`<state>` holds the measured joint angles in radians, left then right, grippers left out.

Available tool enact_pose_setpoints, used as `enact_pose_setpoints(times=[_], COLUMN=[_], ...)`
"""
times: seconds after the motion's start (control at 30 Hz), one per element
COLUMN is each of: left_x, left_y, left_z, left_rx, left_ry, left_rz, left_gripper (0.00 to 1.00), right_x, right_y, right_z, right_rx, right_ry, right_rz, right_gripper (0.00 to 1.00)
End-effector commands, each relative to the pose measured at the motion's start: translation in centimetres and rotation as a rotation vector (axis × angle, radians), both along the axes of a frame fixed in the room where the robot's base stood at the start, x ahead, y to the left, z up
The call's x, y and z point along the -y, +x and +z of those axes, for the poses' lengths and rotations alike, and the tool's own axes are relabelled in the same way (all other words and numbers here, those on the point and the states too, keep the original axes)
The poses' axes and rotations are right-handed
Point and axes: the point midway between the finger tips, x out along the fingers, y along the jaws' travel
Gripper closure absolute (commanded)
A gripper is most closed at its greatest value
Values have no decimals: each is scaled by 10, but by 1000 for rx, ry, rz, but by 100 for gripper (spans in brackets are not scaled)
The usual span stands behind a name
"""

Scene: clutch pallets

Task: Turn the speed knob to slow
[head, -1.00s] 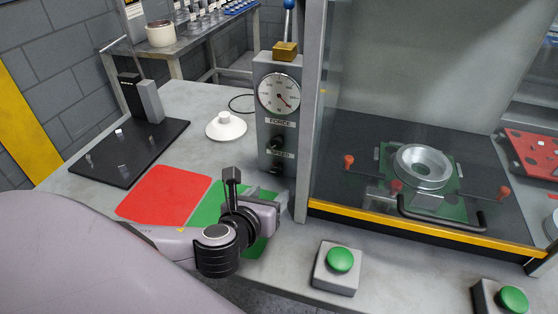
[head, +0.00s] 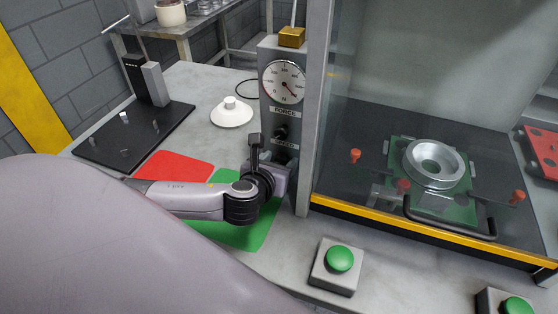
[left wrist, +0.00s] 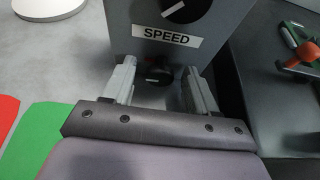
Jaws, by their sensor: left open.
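The grey control column (head: 268,95) carries a dial, a FORCE label, a black knob (head: 281,133) and a SPEED label (head: 284,143). My left gripper (head: 284,176) is at the column's lower front and hides what is below the SPEED label in the head view. In the left wrist view, a lower black knob (left wrist: 158,75) sits below the SPEED label (left wrist: 166,36), between the open fingers of my left gripper (left wrist: 160,85). I cannot tell whether a finger touches it. The upper knob (left wrist: 185,8) shows a white pointer mark. My right gripper is not in view.
A glass-fronted press with a yellow edge (head: 420,227) stands right of the column. Green push buttons (head: 339,258) are in front.

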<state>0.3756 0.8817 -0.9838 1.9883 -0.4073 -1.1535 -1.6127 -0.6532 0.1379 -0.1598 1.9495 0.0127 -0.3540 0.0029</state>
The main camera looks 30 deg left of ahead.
Motion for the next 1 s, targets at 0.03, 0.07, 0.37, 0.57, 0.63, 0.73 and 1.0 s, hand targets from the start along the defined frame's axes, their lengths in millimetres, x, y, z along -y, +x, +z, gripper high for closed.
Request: enact_pose_setpoints(times=[0.03, 0.07, 0.37, 0.57, 0.63, 0.73, 1.0], left_x=[0, 0, 0, 0, 0, -1, -2], left_y=[2, 2, 3, 3, 3, 3, 2], left_z=[-1, -1, -1, -1, -1, -1, -2], left_rx=[0, 0, 0, 0, 1, 2, 25], left_ry=[-1, -1, -1, -1, -2, -11, -112], left_rz=[0, -1, -1, -1, 0, 0, 0], left_gripper=[42, 42, 52, 97, 97, 97, 97], right_x=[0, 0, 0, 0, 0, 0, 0], right_y=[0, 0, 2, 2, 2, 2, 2], right_z=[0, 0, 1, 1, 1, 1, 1], right_rx=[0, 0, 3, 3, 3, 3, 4], right_ry=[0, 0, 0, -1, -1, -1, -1], right_rz=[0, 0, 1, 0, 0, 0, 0], right_gripper=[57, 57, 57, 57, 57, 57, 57])
